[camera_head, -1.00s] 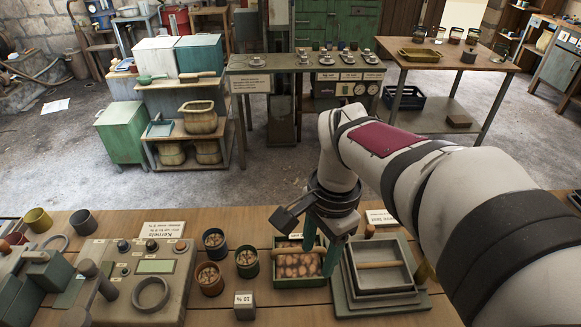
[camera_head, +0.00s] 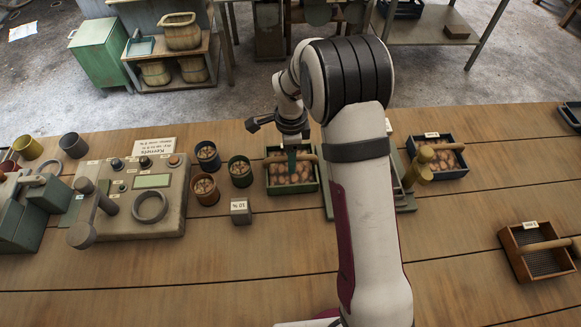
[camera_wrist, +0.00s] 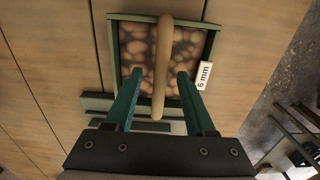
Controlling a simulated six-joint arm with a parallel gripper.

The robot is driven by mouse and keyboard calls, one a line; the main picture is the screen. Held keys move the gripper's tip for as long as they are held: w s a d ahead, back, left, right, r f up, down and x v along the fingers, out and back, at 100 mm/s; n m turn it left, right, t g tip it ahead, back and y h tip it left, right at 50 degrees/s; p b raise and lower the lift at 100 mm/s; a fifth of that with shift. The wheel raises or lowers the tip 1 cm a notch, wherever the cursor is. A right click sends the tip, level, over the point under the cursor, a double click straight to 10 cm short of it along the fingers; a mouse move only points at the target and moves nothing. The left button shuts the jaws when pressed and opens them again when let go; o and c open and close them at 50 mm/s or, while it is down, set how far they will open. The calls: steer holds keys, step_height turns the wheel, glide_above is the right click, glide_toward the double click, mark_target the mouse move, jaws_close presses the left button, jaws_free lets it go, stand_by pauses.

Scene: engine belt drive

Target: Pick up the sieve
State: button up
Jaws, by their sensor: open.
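A green-rimmed sieve (camera_head: 295,189) holding brown lumps sits on the bench, with a wooden handle bar across its top. In the wrist view the sieve (camera_wrist: 210,50) carries a "6 mm" label, and its handle (camera_wrist: 163,60) runs between my fingers. My gripper (camera_head: 292,165) is over this sieve, pointing down. In the wrist view my gripper (camera_wrist: 160,73) is open, with one green finger on each side of the handle and visible space between. How far the tips are above or below the handle is hard to tell.
A blue sieve (camera_head: 453,173) and a brown sieve (camera_head: 522,268) stand to the right. Small cups (camera_head: 205,192) and a "10 %" block (camera_head: 240,217) stand left of the green sieve, beside a control panel (camera_head: 135,225). A tray stack is partly hidden behind my arm.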

steer(key=shift+f, duration=0.6)
jaws_close()
stand_by(0.9)
